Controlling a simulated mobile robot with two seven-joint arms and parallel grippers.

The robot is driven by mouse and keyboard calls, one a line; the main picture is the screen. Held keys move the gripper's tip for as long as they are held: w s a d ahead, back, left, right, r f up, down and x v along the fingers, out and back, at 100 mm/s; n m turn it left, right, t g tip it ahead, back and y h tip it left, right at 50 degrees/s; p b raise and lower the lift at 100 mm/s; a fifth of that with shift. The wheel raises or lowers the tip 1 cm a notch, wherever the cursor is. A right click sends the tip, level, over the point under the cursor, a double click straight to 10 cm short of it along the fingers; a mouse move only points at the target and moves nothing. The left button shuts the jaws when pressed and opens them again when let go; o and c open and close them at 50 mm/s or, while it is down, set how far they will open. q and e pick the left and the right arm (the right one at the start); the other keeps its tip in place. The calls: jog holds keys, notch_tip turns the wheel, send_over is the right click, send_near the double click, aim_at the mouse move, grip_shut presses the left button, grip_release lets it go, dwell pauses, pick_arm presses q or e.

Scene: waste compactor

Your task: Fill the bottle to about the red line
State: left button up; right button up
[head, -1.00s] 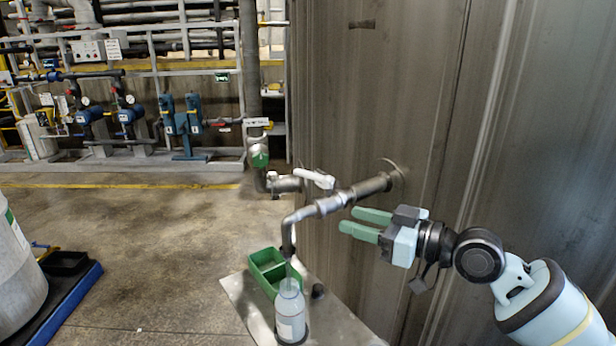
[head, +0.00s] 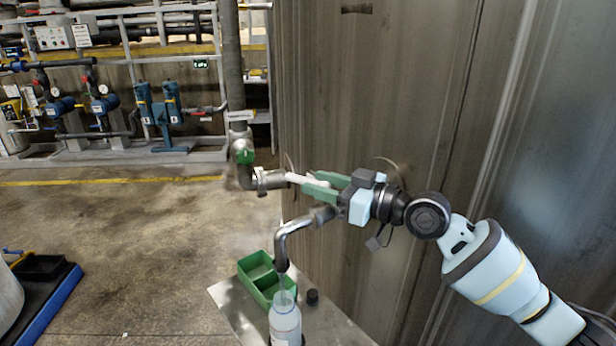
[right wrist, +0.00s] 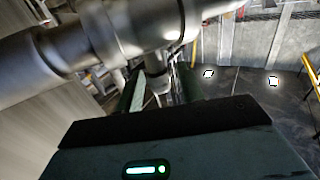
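A clear bottle with a pale label (head: 285,327) stands upright under the end of a bent metal spout (head: 282,252). A thin translucent streak shows between spout and bottle mouth; I cannot tell whether it is flowing liquid. The red line and liquid level cannot be made out. The white valve lever (head: 300,179) sits above the pipe. My right gripper (head: 312,185) is at the lever, its green fingers apart on either side of the lever's end; contact is unclear. The right wrist view shows the fingers (right wrist: 160,88) apart, close to the metal pipe (right wrist: 85,45). My left gripper is out of view.
A green divided bin (head: 262,277) and a small dark cap (head: 312,297) are beside the bottle on a metal shelf (head: 235,303). A tall metal wall (head: 400,110) stands close behind the pipe. Open concrete floor lies to the left.

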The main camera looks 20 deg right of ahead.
aim_at(321, 184)
jog(key=shift+x, duration=1.75)
grip_shut()
